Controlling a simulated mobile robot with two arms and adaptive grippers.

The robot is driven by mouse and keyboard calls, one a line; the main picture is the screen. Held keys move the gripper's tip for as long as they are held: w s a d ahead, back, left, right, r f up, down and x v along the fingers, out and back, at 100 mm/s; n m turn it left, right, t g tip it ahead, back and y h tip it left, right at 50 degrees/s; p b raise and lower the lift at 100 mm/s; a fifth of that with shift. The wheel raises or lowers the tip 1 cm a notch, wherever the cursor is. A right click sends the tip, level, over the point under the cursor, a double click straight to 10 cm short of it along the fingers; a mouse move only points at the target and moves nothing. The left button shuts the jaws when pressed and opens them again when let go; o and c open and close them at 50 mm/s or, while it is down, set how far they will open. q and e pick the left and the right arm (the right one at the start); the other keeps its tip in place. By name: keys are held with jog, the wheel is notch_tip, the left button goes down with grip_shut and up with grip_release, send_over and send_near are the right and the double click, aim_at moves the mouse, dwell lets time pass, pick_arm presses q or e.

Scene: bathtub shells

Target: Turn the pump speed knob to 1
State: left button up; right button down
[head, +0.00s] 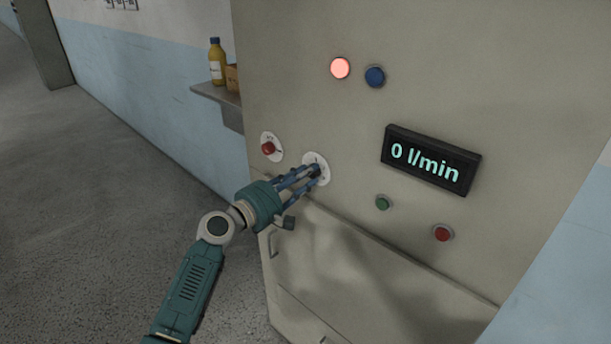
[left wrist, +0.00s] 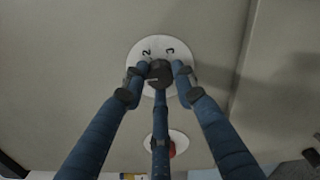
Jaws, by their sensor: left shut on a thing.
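The pump speed knob is dark and sits on a round white dial plate (head: 323,162) on the front of the beige cabinet. My left gripper (head: 312,173) reaches it from the lower left, and its blue fingers are closed around it. In the left wrist view the knob (left wrist: 159,73) sits between the fingertips, with part of it covered by them. Dark marks, one like a 2, show at the edge of the dial plate (left wrist: 178,46). I cannot tell which mark the knob points to. My right gripper is not in view.
A red knob (head: 268,148) on a white plate is left of the dial. The display (head: 431,160) reads 0 l/min. A lit red lamp (head: 340,68), blue button (head: 375,76), green button (head: 382,203) and red button (head: 442,233) are on the panel. A shelf (head: 215,94) holds a yellow bottle (head: 217,62).

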pick_arm(q)
jog(key=o, duration=1.2)
jog(key=shift+w+a, duration=0.1)
jog(key=shift+c, duration=0.2)
jog(key=v, duration=1.2)
jog(key=shift+f, duration=0.1)
